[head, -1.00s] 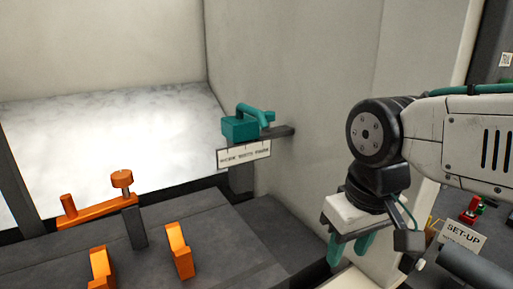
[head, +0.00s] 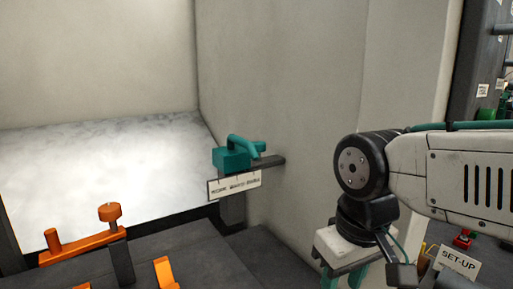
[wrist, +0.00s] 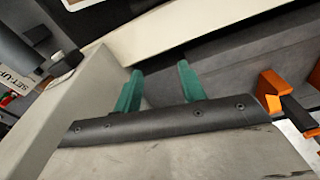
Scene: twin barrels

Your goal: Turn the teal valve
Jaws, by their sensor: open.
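The teal valve (head: 235,155) sits on a dark bracket on the grey wall, near the middle of the head view. It has a blocky body and a bar-like handle on top. A white label plate (head: 234,187) hangs below it. My gripper (head: 343,279) is at the lower right, apart from the valve and nearer to me. Its teal fingers are partly cut off by the lower edge. In the wrist view my gripper (wrist: 158,85) shows two teal fingers spread apart with nothing between them. The valve does not show in the wrist view.
An orange lever with a knob (head: 85,240) stands on the dark surface at lower left. Another orange piece (head: 166,274) is beside it. A "SET-UP" sign (head: 457,262) and small red items are at lower right. A pale wall corner (head: 400,90) stands behind my arm.

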